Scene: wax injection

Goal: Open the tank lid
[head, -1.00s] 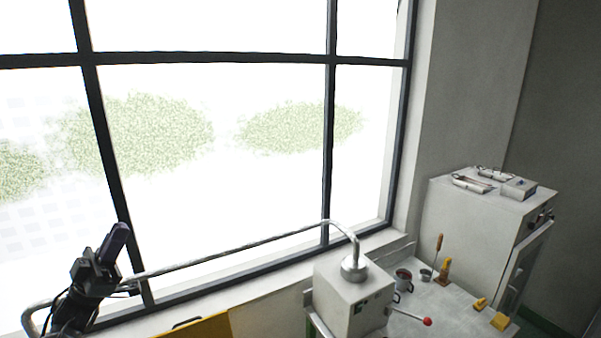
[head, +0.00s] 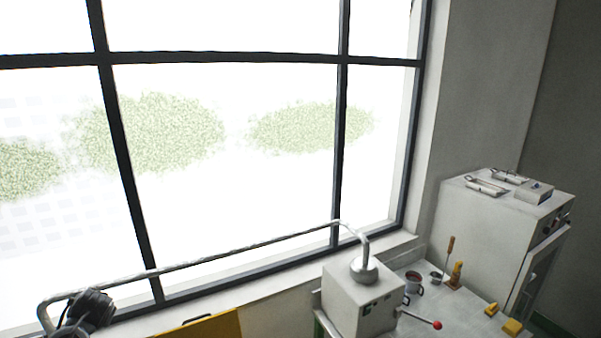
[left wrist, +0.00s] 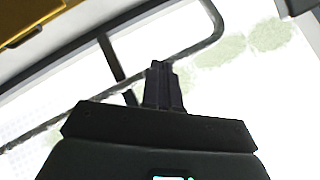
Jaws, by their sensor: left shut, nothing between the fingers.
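A pale boxy machine (head: 360,300) stands on the bench at lower middle right in the head view. A round metal cap (head: 364,268) sits on its top, where a bent metal pipe (head: 220,260) comes down. I cannot tell whether this cap is the tank lid; no open lid shows. My left gripper is a dark shape (head: 88,306) at the lower left, far from the machine and close to the pipe's left bend. In the left wrist view its fingers (left wrist: 158,68) are together and empty, pointing toward the window. My right gripper is not in view.
A lever with a red knob (head: 437,325) sticks out from the machine. A mug (head: 413,283), tools and yellow blocks (head: 512,327) lie on the bench to its right. A yellow panel (head: 205,326) is at the lower edge. A tall cabinet (head: 490,225) stands at right.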

